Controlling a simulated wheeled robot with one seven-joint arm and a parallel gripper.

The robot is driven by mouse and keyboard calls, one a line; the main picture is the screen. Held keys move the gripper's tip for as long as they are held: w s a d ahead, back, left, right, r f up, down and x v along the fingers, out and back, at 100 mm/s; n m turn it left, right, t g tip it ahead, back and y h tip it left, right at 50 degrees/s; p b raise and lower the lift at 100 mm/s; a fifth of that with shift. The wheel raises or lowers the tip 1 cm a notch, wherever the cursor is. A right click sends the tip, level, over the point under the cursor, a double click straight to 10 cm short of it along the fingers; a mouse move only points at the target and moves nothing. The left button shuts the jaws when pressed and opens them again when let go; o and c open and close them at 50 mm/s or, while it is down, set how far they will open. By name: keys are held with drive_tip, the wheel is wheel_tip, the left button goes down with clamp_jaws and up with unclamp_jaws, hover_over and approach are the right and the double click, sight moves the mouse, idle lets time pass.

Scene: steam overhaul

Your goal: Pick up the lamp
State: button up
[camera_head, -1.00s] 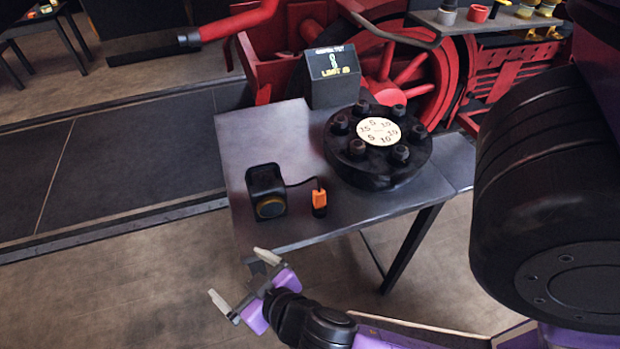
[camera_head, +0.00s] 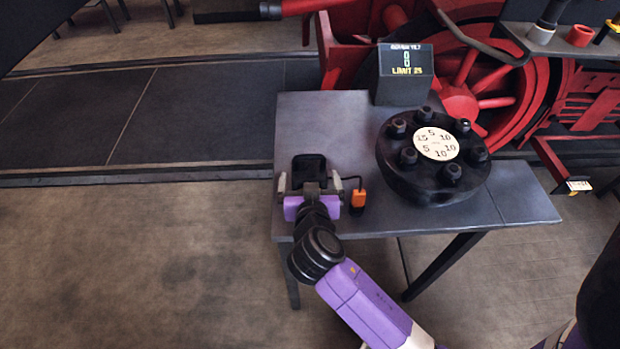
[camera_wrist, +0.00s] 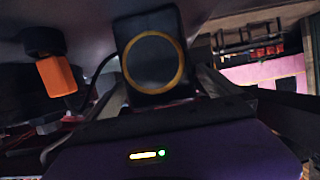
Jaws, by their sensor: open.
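The lamp (camera_head: 309,164) is a black box-shaped unit at the table's front left edge. In the wrist view the lamp (camera_wrist: 150,50) shows a round face with a yellow-brown ring, close ahead of my gripper. A cord runs from it to an orange piece (camera_head: 358,198) on its right, which also shows in the wrist view (camera_wrist: 57,76). My gripper (camera_head: 310,184) is open, with a finger on each side of the lamp's lower part in the head view. My gripper hides much of the lamp there. I cannot tell whether the fingers touch it.
The grey table (camera_head: 335,115) also holds a round black flange (camera_head: 395,170) with several bolts and a numbered disc. A display box (camera_head: 405,75) reading LIMIT 25 stands behind it. A red wheeled machine (camera_head: 480,80) is beyond the table. The floor at left is clear.

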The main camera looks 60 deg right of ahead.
drive_tip(key=shift+x, duration=0.9)
drive_tip(key=shift+c, duration=0.2)
drive_tip(key=shift+r, duration=0.1)
drive_tip(key=c, duration=2)
drive_tip(key=shift+r, duration=0.1)
wheel_tip(320, 180, up, 20)
drive_tip(key=shift+p, duration=0.35)
